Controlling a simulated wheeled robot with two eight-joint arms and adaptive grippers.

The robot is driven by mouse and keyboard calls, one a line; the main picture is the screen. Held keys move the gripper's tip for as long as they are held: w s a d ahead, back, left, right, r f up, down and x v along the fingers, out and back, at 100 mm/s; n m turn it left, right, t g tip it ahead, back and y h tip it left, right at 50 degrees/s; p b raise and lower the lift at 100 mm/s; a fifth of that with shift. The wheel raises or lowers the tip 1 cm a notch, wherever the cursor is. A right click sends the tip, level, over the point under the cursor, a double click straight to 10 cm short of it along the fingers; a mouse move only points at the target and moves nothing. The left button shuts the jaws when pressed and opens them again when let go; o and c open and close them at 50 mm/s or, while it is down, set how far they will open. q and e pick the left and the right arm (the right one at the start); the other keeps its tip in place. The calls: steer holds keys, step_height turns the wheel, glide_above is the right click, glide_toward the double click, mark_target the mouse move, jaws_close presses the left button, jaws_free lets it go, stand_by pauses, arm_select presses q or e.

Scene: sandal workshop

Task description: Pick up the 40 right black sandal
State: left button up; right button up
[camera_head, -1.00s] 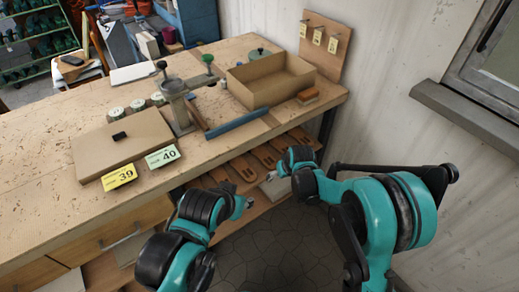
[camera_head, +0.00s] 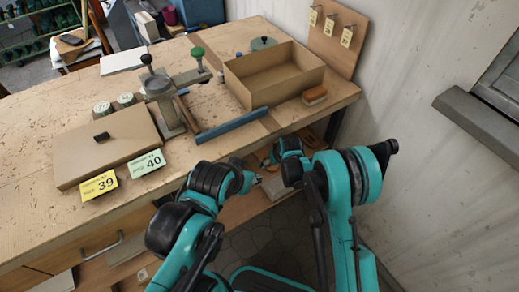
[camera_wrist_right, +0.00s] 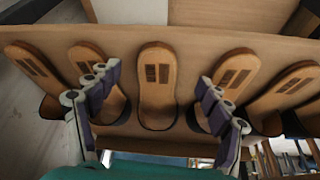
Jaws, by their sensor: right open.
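In the right wrist view, several tan sandal soles with dark rectangular marks lie in a row on a wooden shelf (camera_wrist_right: 250,48). The middle sandal (camera_wrist_right: 158,95) lies between the fingers of my open right gripper (camera_wrist_right: 159,74), which appear apart from it. In the head view, my right gripper (camera_head: 270,162) reaches in at the table's front edge, and the shelf sandals are mostly hidden. My left gripper (camera_head: 250,182) is beside it, its fingers too small to judge.
The worktable (camera_head: 225,130) stands above the shelf, its front edge close to both arms. On it are an open cardboard box (camera_head: 245,95), a closed flat box (camera_head: 105,150), a yellow 39 card (camera_head: 99,185) and a green 40 card (camera_head: 146,163). A wall stands at right.

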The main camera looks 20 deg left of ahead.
steer(key=b+x, duration=0.2)
steer(key=x, duration=0.3)
steer(key=shift+d, duration=0.1)
steer(key=shift+r, duration=0.15)
steer(key=c, duration=1.6)
steer(key=shift+o, duration=0.2)
steer(key=shift+r, duration=0.15)
